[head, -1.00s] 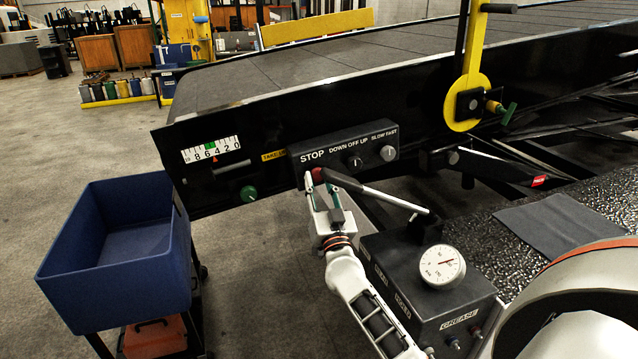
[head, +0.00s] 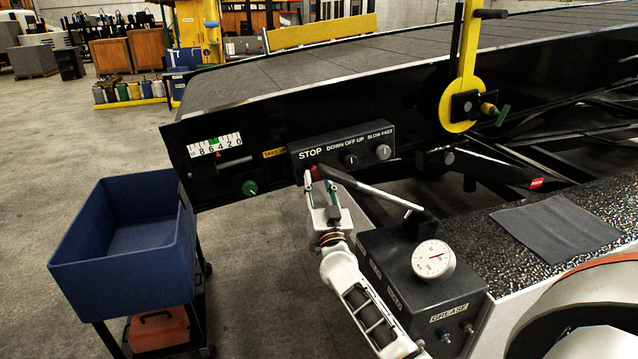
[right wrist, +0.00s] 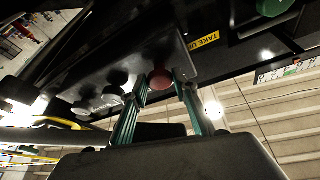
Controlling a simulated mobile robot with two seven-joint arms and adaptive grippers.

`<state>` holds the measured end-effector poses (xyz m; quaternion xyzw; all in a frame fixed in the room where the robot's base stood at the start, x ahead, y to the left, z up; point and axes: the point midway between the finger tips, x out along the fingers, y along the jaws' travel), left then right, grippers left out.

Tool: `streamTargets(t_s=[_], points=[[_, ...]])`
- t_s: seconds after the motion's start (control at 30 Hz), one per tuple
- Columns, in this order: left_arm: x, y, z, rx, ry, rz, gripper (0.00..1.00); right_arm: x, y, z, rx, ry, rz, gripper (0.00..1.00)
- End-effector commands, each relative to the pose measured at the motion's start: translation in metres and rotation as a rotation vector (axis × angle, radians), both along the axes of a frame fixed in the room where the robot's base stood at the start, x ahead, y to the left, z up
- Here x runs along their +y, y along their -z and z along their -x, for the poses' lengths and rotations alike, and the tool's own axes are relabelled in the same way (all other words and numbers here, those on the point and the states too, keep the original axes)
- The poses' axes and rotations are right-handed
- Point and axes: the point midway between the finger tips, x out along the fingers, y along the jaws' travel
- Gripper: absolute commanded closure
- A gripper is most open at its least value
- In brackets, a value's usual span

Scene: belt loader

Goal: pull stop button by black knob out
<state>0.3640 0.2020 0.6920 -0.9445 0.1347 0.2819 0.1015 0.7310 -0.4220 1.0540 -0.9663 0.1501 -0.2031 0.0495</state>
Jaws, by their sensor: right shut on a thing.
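The control box (head: 343,145) on the belt loader's side carries the labels STOP, DOWN OFF UP and SLOW FAST. The red stop button (head: 317,173) sits under the STOP label, partly hidden by my fingers. A black knob (head: 350,160) is to its right, with a grey one (head: 383,152) beyond. My right gripper (head: 312,180) is at the stop button, coming from below. In the right wrist view, the red button (right wrist: 160,79) lies between the tips of its two green-sided fingers, which are shut on it. My left gripper is not in view.
A grey lever (head: 375,190) passes close to the right of my gripper. A dark box with a white dial gauge (head: 433,259) stands below it. A green knob (head: 249,188) is on the panel to the left. A blue bin (head: 120,275) stands at lower left.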

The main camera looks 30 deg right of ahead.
Motion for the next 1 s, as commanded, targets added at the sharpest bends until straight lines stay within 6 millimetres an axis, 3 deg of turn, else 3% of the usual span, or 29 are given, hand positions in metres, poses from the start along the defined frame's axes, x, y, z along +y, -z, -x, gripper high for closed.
streamTargets(t_s=[0.07,0.1,0.17,0.63,1.0], points=[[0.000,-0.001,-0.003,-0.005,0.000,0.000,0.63,0.001,0.004,0.001,0.004,0.000,-0.003,1.00],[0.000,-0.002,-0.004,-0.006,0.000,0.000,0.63,0.001,0.004,0.001,0.004,0.000,-0.003,0.69],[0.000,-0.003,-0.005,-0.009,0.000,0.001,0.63,0.001,0.004,0.001,0.004,-0.001,-0.002,0.55],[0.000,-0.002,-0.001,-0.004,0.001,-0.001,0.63,0.004,0.006,0.009,0.003,-0.001,-0.002,0.55],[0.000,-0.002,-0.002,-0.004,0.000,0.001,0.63,0.025,0.033,0.070,0.005,-0.001,-0.004,0.55]])
